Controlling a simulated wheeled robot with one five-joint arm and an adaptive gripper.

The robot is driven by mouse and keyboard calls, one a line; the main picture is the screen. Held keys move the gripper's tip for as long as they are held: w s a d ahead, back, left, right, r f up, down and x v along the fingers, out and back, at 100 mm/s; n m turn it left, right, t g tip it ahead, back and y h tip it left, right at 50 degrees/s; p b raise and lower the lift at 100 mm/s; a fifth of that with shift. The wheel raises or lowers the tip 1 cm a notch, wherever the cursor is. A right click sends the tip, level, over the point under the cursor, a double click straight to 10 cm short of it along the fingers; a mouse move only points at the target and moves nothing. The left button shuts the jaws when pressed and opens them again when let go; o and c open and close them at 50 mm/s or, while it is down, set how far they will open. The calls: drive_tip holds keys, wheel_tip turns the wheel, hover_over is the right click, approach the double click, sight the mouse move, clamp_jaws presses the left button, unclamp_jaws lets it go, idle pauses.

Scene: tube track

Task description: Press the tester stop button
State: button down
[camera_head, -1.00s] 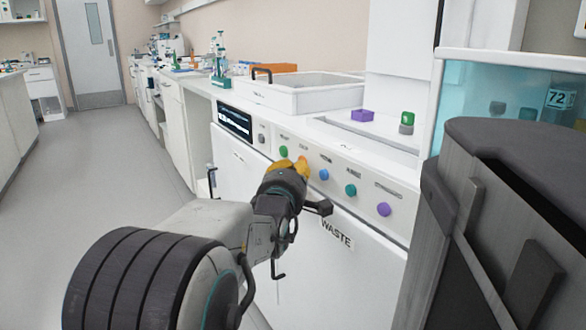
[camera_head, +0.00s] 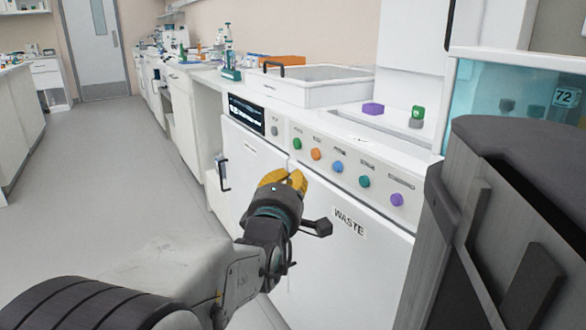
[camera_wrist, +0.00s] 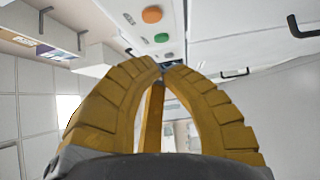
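The control panel (camera_head: 352,160) on the white bench front carries a row of round buttons: green (camera_head: 297,143), orange (camera_head: 316,154), blue (camera_head: 337,167), teal (camera_head: 364,181) and purple (camera_head: 397,199). The small labels above them are too blurred to read, so I cannot tell which is the stop button. My gripper (camera_head: 297,180), with yellow fingers, appears below and left of the orange button, apart from the panel. In the wrist view its fingertips (camera_wrist: 164,66) come together with nothing between them. The orange (camera_wrist: 152,14) and green (camera_wrist: 161,37) buttons show beyond the tips.
A dark display (camera_head: 246,115) and a grey knob (camera_head: 274,131) sit left of the buttons. The WASTE door (camera_head: 350,250) is below. Open floor lies left.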

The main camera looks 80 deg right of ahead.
drive_tip(key=shift+a, duration=1.15)
